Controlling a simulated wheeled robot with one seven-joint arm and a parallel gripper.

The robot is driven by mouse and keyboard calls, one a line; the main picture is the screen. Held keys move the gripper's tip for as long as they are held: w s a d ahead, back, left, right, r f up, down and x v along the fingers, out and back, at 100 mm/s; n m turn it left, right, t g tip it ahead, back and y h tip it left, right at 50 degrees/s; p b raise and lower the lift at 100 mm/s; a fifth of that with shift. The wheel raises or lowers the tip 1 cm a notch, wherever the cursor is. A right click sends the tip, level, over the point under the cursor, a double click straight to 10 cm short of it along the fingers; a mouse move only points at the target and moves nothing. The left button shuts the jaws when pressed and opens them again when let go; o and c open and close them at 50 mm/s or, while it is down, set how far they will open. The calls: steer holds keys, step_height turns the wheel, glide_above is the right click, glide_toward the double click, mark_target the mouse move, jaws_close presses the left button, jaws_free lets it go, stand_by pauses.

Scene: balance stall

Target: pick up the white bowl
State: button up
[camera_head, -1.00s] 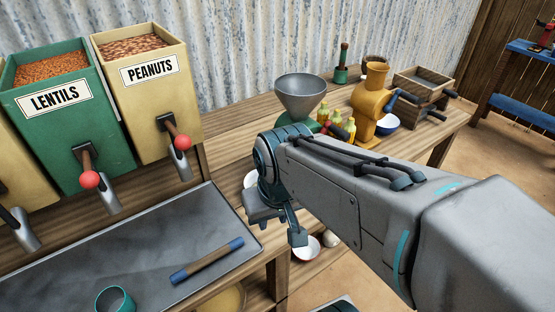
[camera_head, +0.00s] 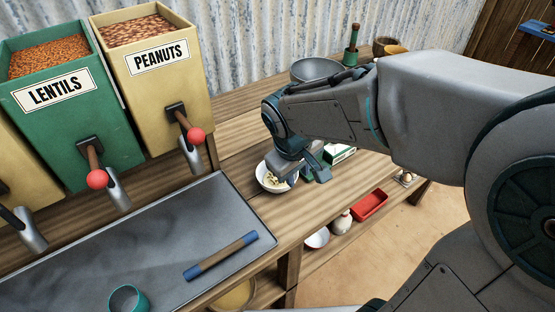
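The white bowl (camera_head: 264,184) stands on the wooden counter just right of the metal tray, with pale pieces inside it. My gripper (camera_head: 304,177) is at the bowl's right side, pointing down, and covers part of its right rim. One finger shows to the right of the bowl, set apart from the rest of the gripper. The other finger is partly hidden, and I cannot tell whether it touches the bowl. The gripper looks open, and the bowl appears to rest on the counter.
A metal tray (camera_head: 150,240) holds a blue-ended rod (camera_head: 220,256) and a teal cup (camera_head: 128,299). Lentil and peanut dispensers stand behind. A green-and-white box (camera_head: 341,153) is right of my gripper. Another white bowl (camera_head: 316,239) and a red tray (camera_head: 370,205) are on the lower shelf.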

mark_target(270, 187)
steer(key=w+a+f+n+t+h, duration=0.1)
steer(key=w+a+f+n, duration=0.25)
steer(key=a, duration=0.55)
steer(key=shift+n, duration=0.55)
steer(key=x, duration=0.8)
steer(key=shift+w+r, duration=0.1)
steer(key=shift+w, duration=0.1)
steer(key=shift+w+p+x, duration=0.15)
steer(key=shift+x, duration=1.2)
steer(key=shift+w+p+x, duration=0.1)
steer(key=shift+p+x, duration=0.05)
steer(key=shift+x, duration=1.15)
steer(key=shift+r, duration=0.15)
jaws_close()
